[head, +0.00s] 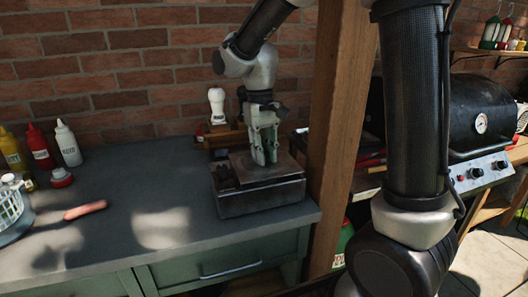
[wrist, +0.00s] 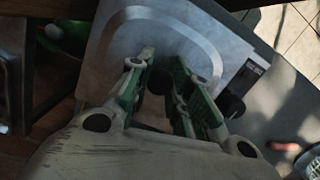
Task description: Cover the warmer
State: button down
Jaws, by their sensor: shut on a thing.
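The warmer (head: 258,204) is a low grey metal box near the right end of the counter, by the wooden post. Its lid (head: 286,165), a flat metal plate, lies over most of the box top, and a dark opening shows along the left side. My gripper (head: 266,160) points down at the middle of the lid, shut on its dark knob, which the fingers mostly hide. In the wrist view, my gripper (wrist: 160,76) closes around the knob above the grooved lid (wrist: 205,45). I cannot tell whether the lid touches the rim all round.
A wooden post (head: 338,130) stands close to the right. A wooden rack with a white-topped bottle (head: 217,104) is behind the warmer. Sauce bottles (head: 67,144), a red-lidded jar (head: 61,178), a sausage (head: 85,210) and a basket (head: 10,208) are left. The counter between is clear.

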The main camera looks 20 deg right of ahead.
jog(key=shift+f, duration=0.8)
jog(key=c, duration=1.2)
grip_release()
